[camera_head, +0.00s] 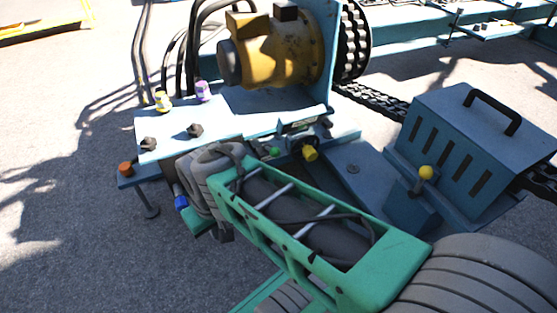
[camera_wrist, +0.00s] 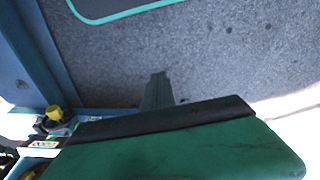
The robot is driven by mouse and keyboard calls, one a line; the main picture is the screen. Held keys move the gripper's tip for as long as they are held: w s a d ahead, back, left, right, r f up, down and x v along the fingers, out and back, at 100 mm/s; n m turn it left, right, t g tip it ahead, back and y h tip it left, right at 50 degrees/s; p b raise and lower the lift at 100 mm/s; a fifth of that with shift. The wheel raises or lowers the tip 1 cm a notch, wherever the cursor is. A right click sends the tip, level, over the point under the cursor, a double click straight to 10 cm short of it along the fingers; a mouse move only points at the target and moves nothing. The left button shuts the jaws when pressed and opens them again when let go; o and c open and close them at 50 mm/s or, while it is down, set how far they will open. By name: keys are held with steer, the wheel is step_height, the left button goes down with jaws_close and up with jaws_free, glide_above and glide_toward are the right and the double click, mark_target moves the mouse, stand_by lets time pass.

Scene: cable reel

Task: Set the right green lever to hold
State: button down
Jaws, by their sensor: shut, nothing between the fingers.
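A small green knob (camera_head: 275,151) shows at the front edge of the blue machine, just beyond my wrist in the head view. It sits beside a yellow knob (camera_head: 310,153), below a small labelled panel (camera_head: 302,125). I see only this one green knob clearly; whether it is the right lever, and its setting, I cannot tell. In the wrist view the yellow knob (camera_wrist: 54,113) is at the lower left, by the panel edge. My gripper (camera_wrist: 158,76) is shut and empty, pointing over bare ground, apart from the knobs. In the head view my wrist hides part of this area.
A blue box with a black handle (camera_head: 490,108) and a yellow ball-topped lever (camera_head: 425,173) stands at the right. Black knobs (camera_head: 195,130), a purple knob (camera_head: 203,91) and an orange cap (camera_head: 125,169) are on the left. A yellow motor (camera_head: 275,50) stands behind.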

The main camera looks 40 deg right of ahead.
steer(key=w+d+f+m+t+y+p, duration=0.1)
steer(key=w+d+f+m+t+p, duration=0.1)
steer(key=w+d+f+m, duration=0.45)
steer(key=w+d+f+m+t+y+p, duration=0.1)
steer(key=w+d+f+m+t+p, duration=0.2)
steer(key=w+d+m, duration=0.6)
steer(key=s+d+f+m+t+h, duration=0.1)
steer(key=s+d+f+m, duration=0.1)
steer(key=d+m, duration=0.4)
steer(key=s+d+f+m+t+h+p, duration=0.1)
steer(key=s+d+f+m+t+h, duration=0.1)
steer(key=s+d+m, duration=0.2)
steer(key=s+d+f+m+t+h, duration=0.2)
steer(key=d+m, duration=0.7)
steer(key=m, duration=0.2)
steer(key=shift+s+p, duration=0.35)
steer(key=shift+s, duration=0.05)
steer(key=w+d+f+b, duration=0.1)
steer(key=w+b, duration=0.4)
steer(key=w, duration=0.6)
steer(key=shift+w+d+f, duration=0.2)
steer(key=shift+d+f, duration=0.15)
steer(key=shift+d, duration=0.15)
